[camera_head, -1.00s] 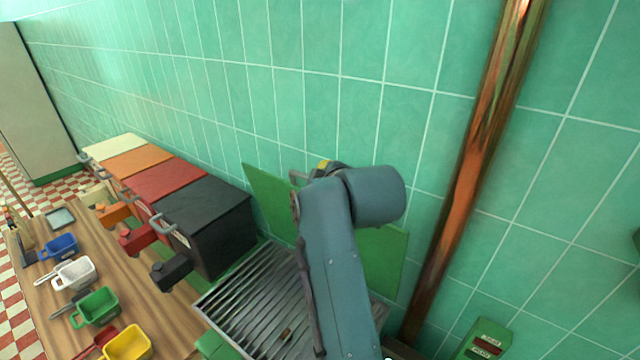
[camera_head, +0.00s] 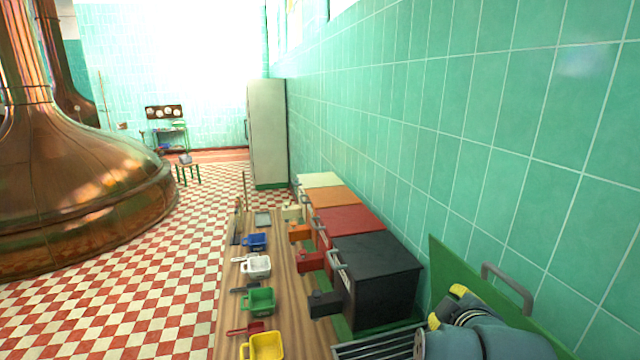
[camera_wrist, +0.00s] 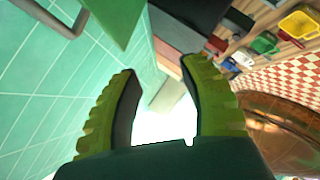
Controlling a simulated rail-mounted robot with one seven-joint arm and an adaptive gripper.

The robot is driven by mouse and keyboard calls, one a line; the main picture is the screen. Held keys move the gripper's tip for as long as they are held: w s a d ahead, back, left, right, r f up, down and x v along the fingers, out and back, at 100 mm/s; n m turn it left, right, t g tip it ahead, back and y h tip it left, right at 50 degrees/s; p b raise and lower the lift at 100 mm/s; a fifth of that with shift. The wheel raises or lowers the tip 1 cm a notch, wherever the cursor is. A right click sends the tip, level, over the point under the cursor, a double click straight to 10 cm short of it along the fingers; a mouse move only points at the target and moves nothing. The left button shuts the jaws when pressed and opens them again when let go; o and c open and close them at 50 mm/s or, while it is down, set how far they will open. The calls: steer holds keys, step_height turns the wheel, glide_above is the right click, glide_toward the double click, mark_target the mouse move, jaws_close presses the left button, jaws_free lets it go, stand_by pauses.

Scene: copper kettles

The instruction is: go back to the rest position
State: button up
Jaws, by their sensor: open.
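My gripper shows in the wrist view (camera_wrist: 160,110) with its two yellow-green ribbed fingers spread apart and nothing between them. In the head view my gripper (camera_head: 447,306) is at the lower right, beside the green board with a grey handle (camera_head: 508,288) that leans on the tiled wall. It is just right of the black bin (camera_head: 375,270) and above the metal grate (camera_head: 378,346). My arm fills the bottom right corner.
Red (camera_head: 350,219), orange (camera_head: 336,197) and cream (camera_head: 319,180) bins stand in a row behind the black one. Yellow (camera_head: 262,346), green (camera_head: 258,301), white (camera_head: 257,266) and blue (camera_head: 256,242) scoops lie on the wooden counter (camera_head: 292,310). A copper kettle (camera_head: 80,190) stands left on the open checkered floor.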

steer(key=s+a+r+m+t+y, duration=0.1)
steer(key=s+a+r+t, duration=0.1)
steer(key=a, duration=0.5)
steer(key=s+a+r+t+y, duration=0.1)
steer(key=s+a+r+t, duration=0.15)
steer(key=a, duration=0.55)
steer(key=s+a+r+m+t, duration=0.2)
steer(key=s+r+m+t, duration=0.4)
steer(key=s+r, duration=0.7)
steer(key=shift+s+a+r+m, duration=0.2)
steer(key=shift+s+a+m, duration=0.1)
steer(key=shift+s+m, duration=0.95)
